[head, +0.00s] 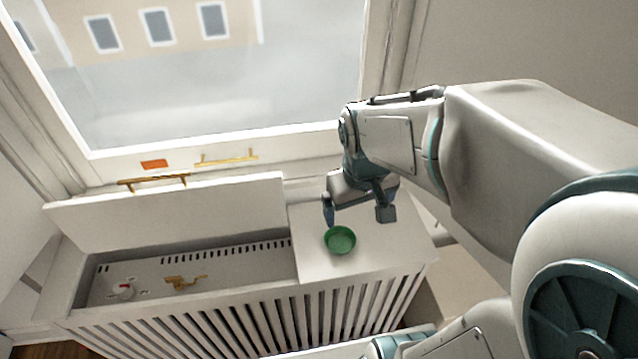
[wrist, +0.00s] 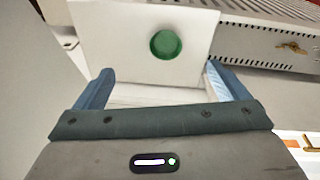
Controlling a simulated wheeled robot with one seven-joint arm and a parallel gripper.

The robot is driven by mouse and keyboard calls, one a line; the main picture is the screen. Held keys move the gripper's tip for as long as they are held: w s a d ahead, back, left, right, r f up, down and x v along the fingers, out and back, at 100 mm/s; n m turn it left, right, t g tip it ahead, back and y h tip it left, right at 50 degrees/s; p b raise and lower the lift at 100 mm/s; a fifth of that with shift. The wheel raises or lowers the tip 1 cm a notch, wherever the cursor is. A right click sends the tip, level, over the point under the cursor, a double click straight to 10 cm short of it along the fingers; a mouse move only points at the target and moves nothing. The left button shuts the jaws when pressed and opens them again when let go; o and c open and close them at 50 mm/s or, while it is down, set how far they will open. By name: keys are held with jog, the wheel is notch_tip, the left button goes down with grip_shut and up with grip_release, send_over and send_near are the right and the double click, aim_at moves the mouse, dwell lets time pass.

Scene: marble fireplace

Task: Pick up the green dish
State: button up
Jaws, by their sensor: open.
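The green dish (head: 340,240) is a small round bowl. It stands upright on the white flat top of the slatted cabinet (head: 312,267), right of the open compartment. My gripper (head: 356,218) is open and empty, above and just behind the dish in the head view, and apart from it. In the wrist view the dish (wrist: 165,44) lies beyond the fingertips, near the middle between the two fingers (wrist: 158,72). Nothing hides the dish in either view.
A window (head: 210,75) is behind, with a brass handle (head: 226,160) and an orange label (head: 154,164). The cabinet top around the dish is clear.

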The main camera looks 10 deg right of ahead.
jog(key=w+f+n+g, duration=0.2)
jog(key=w+f+n, duration=0.2)
jog(key=w+f, duration=0.4)
send_near(341, 244)
jog(key=shift+y, duration=0.3)
jog(key=f, duration=0.7)
jog(key=shift+s+d+f+b, duration=0.2)
jog(key=shift+d+b, duration=0.05)
jog(key=shift+b, duration=0.1)
jog(key=shift+c, duration=0.3)
jog(key=c, duration=0.9)
